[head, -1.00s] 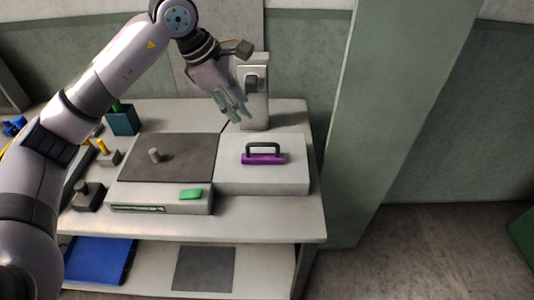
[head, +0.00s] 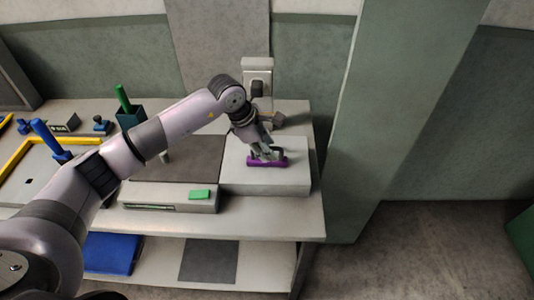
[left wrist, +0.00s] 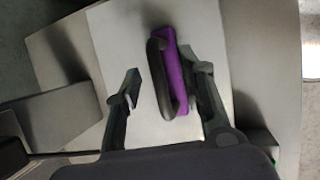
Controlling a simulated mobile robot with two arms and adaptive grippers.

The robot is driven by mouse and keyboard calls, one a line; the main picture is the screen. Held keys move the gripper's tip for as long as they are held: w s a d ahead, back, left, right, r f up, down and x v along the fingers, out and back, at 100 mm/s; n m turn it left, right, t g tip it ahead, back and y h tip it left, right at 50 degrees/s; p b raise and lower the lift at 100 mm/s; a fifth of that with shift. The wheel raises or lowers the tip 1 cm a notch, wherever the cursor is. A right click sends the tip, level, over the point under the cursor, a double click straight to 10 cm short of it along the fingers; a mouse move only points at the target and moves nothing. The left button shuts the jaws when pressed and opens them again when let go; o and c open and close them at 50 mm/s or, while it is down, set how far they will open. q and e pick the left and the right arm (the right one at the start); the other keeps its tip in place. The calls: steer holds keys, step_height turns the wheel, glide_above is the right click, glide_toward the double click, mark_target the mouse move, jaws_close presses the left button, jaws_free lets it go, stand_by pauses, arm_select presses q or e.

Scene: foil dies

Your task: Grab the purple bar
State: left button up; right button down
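The purple bar (head: 281,162) lies on the pale raised block (head: 290,182) at the right of the bench, and it carries a dark arched handle. My left gripper (head: 265,152) is at the bar in the head view and partly covers the handle. In the left wrist view, the purple bar (left wrist: 172,65) and its dark handle (left wrist: 157,80) lie between the two spread fingers of the left gripper (left wrist: 163,70). The right finger is close to the bar, and I cannot tell whether it touches. A gap shows between the left finger and the handle. My right gripper is not in view.
A dark plate (head: 190,165) lies left of the block, with a green piece (head: 199,195) in front. A grey upright device (head: 258,75) stands behind. A dark green cup (head: 132,117) and blue-handled tool (head: 47,137) are left. A green-grey pillar (head: 375,120) rises right of the bench.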

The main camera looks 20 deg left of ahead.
arm_select(q)
steer(key=shift+w+d+f, duration=0.2)
steer(key=shift+d+f, duration=0.05)
steer(key=shift+f, duration=0.4)
steer(key=shift+c, duration=0.4)
jaws_close()
steer(key=shift+r, duration=0.1)
